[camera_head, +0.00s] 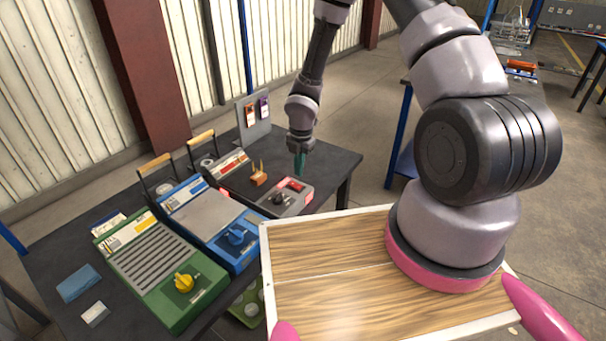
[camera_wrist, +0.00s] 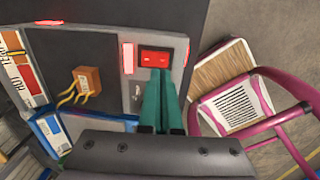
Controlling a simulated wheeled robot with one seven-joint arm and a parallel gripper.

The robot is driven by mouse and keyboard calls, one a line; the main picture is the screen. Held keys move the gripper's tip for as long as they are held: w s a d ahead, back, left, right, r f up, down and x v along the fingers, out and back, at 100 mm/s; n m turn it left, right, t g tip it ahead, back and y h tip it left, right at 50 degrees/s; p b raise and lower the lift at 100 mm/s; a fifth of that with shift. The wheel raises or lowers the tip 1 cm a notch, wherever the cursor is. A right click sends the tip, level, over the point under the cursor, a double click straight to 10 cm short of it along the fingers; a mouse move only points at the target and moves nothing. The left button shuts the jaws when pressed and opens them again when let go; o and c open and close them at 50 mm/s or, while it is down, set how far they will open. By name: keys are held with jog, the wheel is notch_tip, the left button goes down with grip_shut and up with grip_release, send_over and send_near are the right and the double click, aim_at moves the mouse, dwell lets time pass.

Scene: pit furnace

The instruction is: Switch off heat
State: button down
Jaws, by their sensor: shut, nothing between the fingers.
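A grey control box (camera_head: 300,208) with a red switch (camera_head: 296,186) sits at the right end of the dark table. In the wrist view the red rocker switch (camera_wrist: 155,57) lies in a dark frame on the box, with a red-lit strip (camera_wrist: 128,58) beside it. My gripper (camera_head: 299,174) points down at the switch with its teal fingers together and empty. In the wrist view the fingertips (camera_wrist: 159,72) are at the switch's lower edge; I cannot tell whether they touch it. A black knob (camera_head: 280,198) is beside the switch.
A brown block with yellow prongs (camera_head: 259,177) stands left of the switch. A blue unit (camera_head: 233,238) and a green unit (camera_head: 180,300) with a yellow knob stand further left. A stand with cards (camera_head: 253,118) is behind.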

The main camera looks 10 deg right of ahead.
notch_tip(320, 180, up, 9)
jog(key=shift+s+d, duration=0.35)
jog(key=shift+s, duration=0.05)
jog(key=shift+w+r, duration=0.1)
